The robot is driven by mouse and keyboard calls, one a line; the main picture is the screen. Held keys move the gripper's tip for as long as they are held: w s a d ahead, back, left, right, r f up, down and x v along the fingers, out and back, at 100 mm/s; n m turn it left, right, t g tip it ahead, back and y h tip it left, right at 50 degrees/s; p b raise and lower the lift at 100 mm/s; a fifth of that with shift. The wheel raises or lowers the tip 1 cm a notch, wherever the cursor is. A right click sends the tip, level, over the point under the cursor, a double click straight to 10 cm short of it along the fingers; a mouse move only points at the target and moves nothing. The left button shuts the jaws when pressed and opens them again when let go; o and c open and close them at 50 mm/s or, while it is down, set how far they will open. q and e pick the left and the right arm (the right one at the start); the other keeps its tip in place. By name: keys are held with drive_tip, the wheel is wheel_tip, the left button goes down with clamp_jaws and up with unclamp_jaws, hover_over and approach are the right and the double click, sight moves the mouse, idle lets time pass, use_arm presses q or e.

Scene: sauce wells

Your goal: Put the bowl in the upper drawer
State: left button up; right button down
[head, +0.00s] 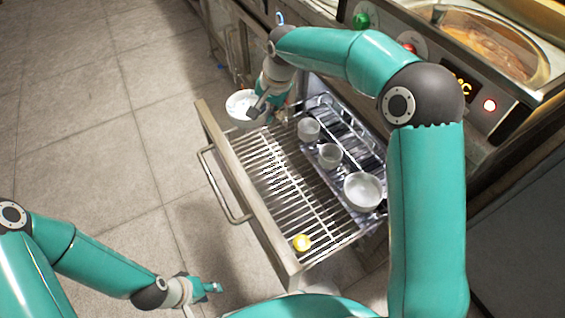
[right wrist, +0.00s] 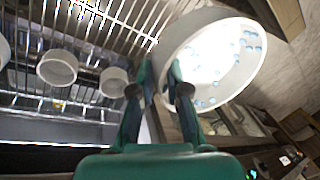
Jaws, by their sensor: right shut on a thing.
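A white bowl (head: 241,102) with small bluish spots inside is held at its rim by my right gripper (head: 262,104). In the right wrist view the two fingers (right wrist: 160,75) close on the wall of the bowl (right wrist: 228,62). The bowl is by the far end of the open drawer (head: 233,178); its height over the drawer is hard to judge. The drawer has a wire-rack floor and a front handle. My left gripper (head: 207,288) is low at the bottom, outside the drawer; its finger opening is too small to tell.
In the drawer stand two small cups (head: 308,129) (head: 330,155) and a larger pale bowl (head: 363,191). The rack's front half is mostly clear. The counter with a sauce well (head: 484,45) is at upper right.

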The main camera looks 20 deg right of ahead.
wheel_tip(320, 180, down, 17)
drive_tip(key=b, duration=0.5)
drive_tip(key=shift+f, duration=0.15)
drive_tip(key=c, duration=1.2)
unclamp_jaws()
drive_tip(key=p+v, duration=0.3)
drive_tip(key=v, duration=0.9)
